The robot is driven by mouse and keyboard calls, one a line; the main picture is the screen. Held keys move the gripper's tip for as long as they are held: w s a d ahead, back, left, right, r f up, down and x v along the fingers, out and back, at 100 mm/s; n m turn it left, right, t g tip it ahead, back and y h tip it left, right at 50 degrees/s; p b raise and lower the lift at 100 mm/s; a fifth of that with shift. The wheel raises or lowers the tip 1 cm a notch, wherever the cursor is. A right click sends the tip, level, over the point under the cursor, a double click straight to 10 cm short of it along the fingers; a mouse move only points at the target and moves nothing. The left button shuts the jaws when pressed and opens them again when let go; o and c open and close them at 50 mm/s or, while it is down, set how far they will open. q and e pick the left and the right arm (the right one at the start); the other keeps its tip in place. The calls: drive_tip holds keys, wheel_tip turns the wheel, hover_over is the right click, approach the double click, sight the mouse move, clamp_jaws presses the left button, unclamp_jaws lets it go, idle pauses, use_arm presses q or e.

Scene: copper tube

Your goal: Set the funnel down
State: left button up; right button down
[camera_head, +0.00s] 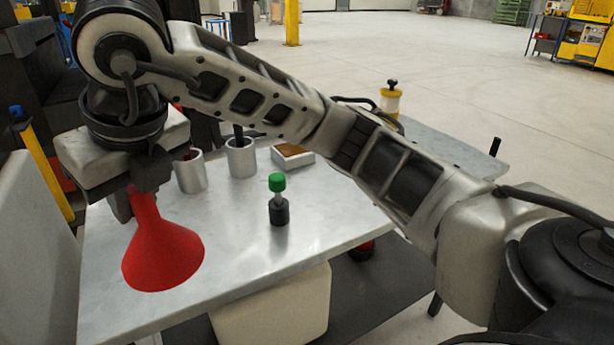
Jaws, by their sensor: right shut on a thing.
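The red funnel (163,245) is at the left of the head view, with its wide mouth down and tilted slightly toward me. My right gripper (133,200) is shut on the funnel's narrow upper part. My right arm reaches in from the right across the table (235,275). The funnel is over the left part of the metal table. I cannot tell whether its rim touches the surface. My left gripper is not in view.
A green-capped dark bottle (278,212) stands mid-table. Two grey cylindrical cups (241,160) (191,174) and a shallow tray (292,157) stand behind it. The front of the tabletop is clear.

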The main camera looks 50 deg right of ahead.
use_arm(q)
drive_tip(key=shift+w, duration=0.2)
use_arm(e)
drive_tip(key=shift+w+r+m, duration=0.15)
drive_tip(key=shift+r+m, duration=0.05)
drive_tip(key=shift+m, duration=0.4)
